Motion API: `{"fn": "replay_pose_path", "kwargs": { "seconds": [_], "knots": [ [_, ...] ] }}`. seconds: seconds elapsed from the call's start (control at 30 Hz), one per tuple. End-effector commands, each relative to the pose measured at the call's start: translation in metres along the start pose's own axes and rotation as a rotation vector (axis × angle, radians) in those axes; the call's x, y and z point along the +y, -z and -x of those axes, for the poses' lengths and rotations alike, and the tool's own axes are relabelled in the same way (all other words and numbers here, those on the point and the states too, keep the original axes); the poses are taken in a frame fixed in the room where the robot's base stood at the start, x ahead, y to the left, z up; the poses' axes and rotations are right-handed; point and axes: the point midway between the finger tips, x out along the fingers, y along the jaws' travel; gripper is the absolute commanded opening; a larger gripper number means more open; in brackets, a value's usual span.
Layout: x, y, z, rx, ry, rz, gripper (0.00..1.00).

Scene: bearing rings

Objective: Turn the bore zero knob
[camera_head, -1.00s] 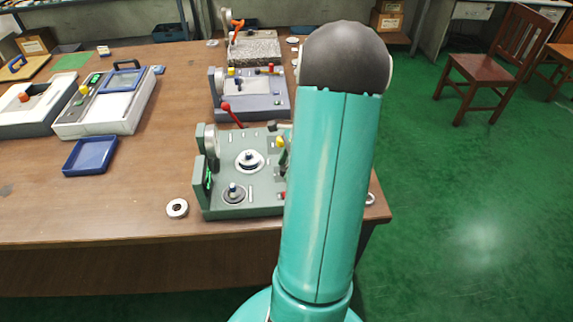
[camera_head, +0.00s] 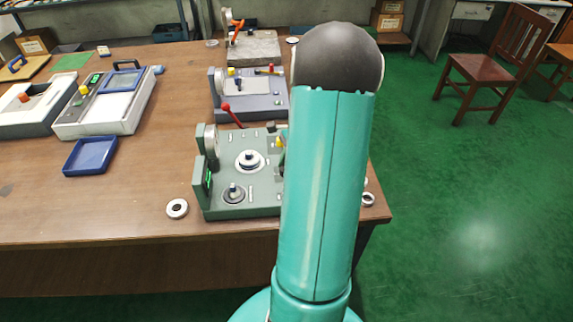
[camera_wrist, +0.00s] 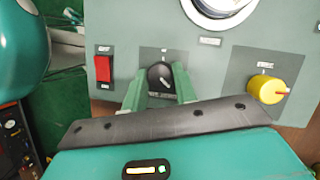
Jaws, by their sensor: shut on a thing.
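In the wrist view my gripper (camera_wrist: 160,82) has its two green fingers shut on a small black knob (camera_wrist: 160,74), one finger on each side. The knob has a light pointer mark and sits on a dark plate of the grey-green machine panel. The plate's small print is too blurred to read, so I cannot confirm its name. In the head view the grey-green bore machine (camera_head: 236,207) stands near the table's front edge. My arm covers its right part, hiding my gripper and this knob there.
A red rocker switch (camera_wrist: 103,69) is left of the held knob and a yellow knob (camera_wrist: 267,89) is right of it. A loose metal ring (camera_head: 177,208) lies left of the machine. Another grey machine (camera_head: 265,107) stands behind it, and a blue tray (camera_head: 90,156) lies left.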

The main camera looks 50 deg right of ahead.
Motion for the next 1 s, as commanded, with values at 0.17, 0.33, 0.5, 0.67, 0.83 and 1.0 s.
{"fn": "replay_pose_path", "kwargs": {
  "seconds": [0.17, 0.33, 0.5, 0.67, 0.83, 1.0],
  "knots": [
    [-0.0014, -0.0015, -0.0008, 0.004, -0.054, 0.126, 0.05],
    [-0.0027, -0.0022, -0.0011, 0.01, -0.114, 0.272, 0.05],
    [-0.0032, -0.0028, -0.0011, 0.016, -0.176, 0.421, 0.05],
    [-0.0039, -0.0037, -0.0016, 0.021, -0.234, 0.562, 0.05],
    [-0.0045, -0.0039, -0.0016, 0.027, -0.293, 0.706, 0.05],
    [-0.0043, -0.0045, -0.0017, 0.032, -0.346, 0.831, 0.05]
  ]
}}
